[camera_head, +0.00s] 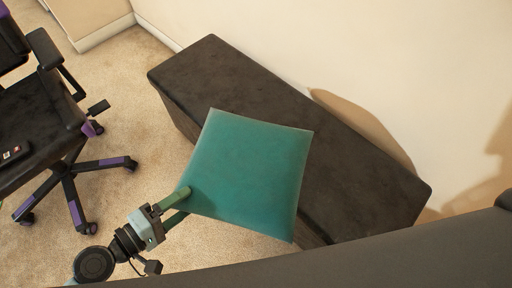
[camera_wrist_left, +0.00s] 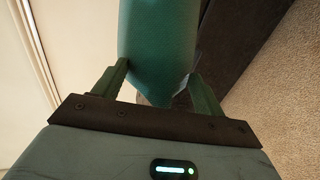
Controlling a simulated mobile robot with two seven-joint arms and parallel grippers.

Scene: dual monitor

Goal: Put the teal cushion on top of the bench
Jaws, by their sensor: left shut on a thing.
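The teal cushion (camera_head: 248,172) is square and shows in the middle of the head view. My left gripper (camera_head: 182,199) is shut on its lower left corner. In the left wrist view the cushion (camera_wrist_left: 158,45) is between the two fingers of the gripper (camera_wrist_left: 160,85). The dark bench (camera_head: 365,170) stands along the wall, with a bare top. The cushion overlaps the bench's front edge in the head view and hides part of it. I cannot tell whether the cushion touches the bench. My right gripper is not in view.
A black and purple office chair (camera_head: 45,110) stands on the left on beige carpet (camera_head: 140,105). A cream wall (camera_head: 330,50) runs behind the bench. A dark grey surface (camera_head: 400,245) crosses the lower right of the head view.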

